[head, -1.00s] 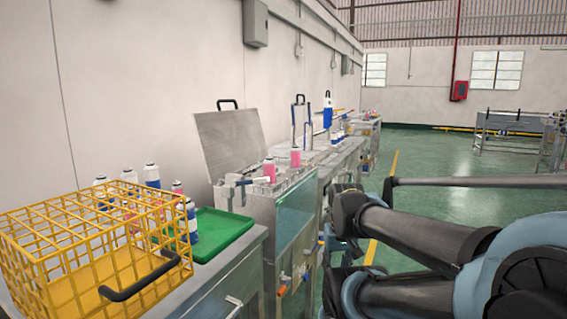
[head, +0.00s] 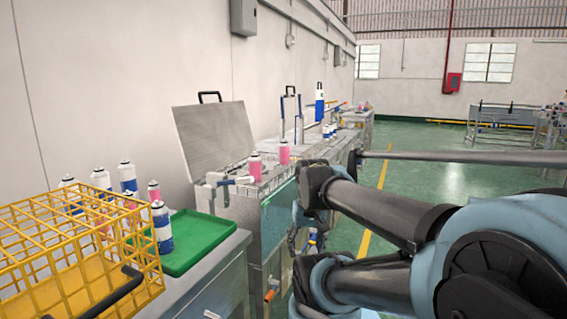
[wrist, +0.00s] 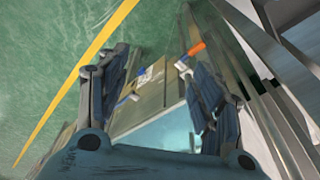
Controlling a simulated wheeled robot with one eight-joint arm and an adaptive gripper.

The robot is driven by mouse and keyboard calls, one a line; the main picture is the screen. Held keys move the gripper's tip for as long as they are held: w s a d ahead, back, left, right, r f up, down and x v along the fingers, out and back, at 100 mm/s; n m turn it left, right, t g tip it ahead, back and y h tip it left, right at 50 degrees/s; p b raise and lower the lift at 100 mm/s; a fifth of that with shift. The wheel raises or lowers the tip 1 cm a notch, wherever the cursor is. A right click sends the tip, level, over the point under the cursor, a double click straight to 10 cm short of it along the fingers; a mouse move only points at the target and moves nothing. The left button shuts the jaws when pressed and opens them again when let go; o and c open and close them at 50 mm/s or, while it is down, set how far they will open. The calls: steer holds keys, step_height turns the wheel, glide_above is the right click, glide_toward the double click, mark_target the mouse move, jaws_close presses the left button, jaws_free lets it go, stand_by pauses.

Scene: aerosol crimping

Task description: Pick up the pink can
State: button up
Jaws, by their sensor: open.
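Two pink cans stand upright at the open metal bath: one (head: 255,166) near its back left, another (head: 284,153) a little farther right. More pink cans (head: 154,191) stand at the yellow crate, partly hidden by its wires and other cans. My gripper (wrist: 160,95) is open and empty in the wrist view, with its two fingers apart above the floor beside a metal bench. No can shows between the fingers. In the head view my arm covers the lower right, and the fingertips are hard to make out there.
The yellow wire crate (head: 60,212) is at the lower left, beside a green tray (head: 208,225). Blue-and-white cans (head: 162,228) stand around them. The bath's raised lid (head: 214,140) leans near the wall.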

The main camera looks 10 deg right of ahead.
steer(key=w+r+m+g, duration=0.1)
steer(key=w+r+m, duration=0.4)
steer(key=w+r, duration=1.55)
step_height(320, 180, up, 16)
steer(key=m+g, duration=0.1)
steer(key=m, duration=0.4)
glide_above(284, 151)
steer(key=w, duration=0.2)
steer(key=f, duration=1.2)
steer(key=shift+w+d, duration=0.2)
steer(key=shift+d, duration=0.2)
steer(key=shift+s+a+f, duration=0.1)
steer(key=shift+f, duration=1.25)
steer(key=shift+a+f, duration=0.1)
steer(key=shift+f, duration=1.2)
steer(key=c, duration=1.2)
